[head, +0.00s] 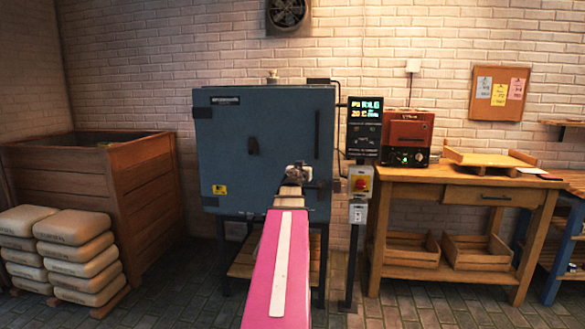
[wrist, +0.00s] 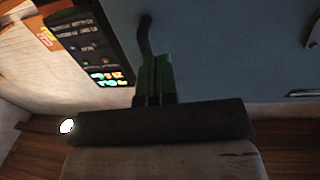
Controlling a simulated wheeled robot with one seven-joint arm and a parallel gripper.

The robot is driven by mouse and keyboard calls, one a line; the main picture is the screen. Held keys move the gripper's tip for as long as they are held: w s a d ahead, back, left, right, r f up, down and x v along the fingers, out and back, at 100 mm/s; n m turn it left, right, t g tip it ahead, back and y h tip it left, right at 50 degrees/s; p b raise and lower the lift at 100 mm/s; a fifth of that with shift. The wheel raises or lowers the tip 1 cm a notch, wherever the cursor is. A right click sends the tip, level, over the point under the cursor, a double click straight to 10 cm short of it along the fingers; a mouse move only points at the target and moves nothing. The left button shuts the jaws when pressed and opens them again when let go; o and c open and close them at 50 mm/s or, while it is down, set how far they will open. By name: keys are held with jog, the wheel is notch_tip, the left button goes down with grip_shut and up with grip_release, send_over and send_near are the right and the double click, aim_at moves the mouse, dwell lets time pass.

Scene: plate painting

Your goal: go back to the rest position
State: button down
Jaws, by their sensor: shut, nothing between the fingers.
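My arm, pink with a white stripe, reaches forward from the bottom of the head view. My gripper (head: 298,172) is at its far end, in front of the blue-grey kiln (head: 270,130). The kiln door looks closed. In the wrist view my gripper (wrist: 154,60) shows as two dark green fingers pressed together, with nothing seen between them. The kiln's blue-grey face (wrist: 225,50) fills the right of that view. A dark curved piece shows at the fingertips; I cannot tell whether they touch it.
A lit control panel (head: 364,127) stands right of the kiln and shows in the wrist view (wrist: 92,40). A wooden workbench (head: 440,188) carries a small red oven (head: 407,131). At left are a wooden crate (head: 142,190) and stacked bags (head: 75,250). Floor in front looks clear.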

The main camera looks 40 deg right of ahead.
jog(key=w+a+f+n+g+y, duration=0.2)
jog(key=w+a+f+y, duration=0.15)
jog(key=a+f, duration=0.9)
jog(key=w+a+f+n+g+y, duration=0.1)
jog(key=w+a+f+g+y, duration=0.2)
jog(key=a+f, duration=1)
jog(key=s+a+f+n+g+y, duration=0.1)
jog(key=a+f, duration=0.4)
jog(key=a, duration=0.5)
jog(key=s+a+f+n+g+y, duration=0.2)
jog(key=s+a+f+n+y, duration=0.2)
jog(key=a, duration=0.7)
jog(key=s+a+f+n+g+y, duration=0.2)
jog(key=s+a+f, duration=0.4)
jog(key=a, duration=0.5)
jog(key=shift+a+f+n+y, duration=0.2)
jog(key=shift+f+n+y, duration=0.1)
jog(key=shift+n+y, duration=0.3)
jog(key=shift+d, duration=0.1)
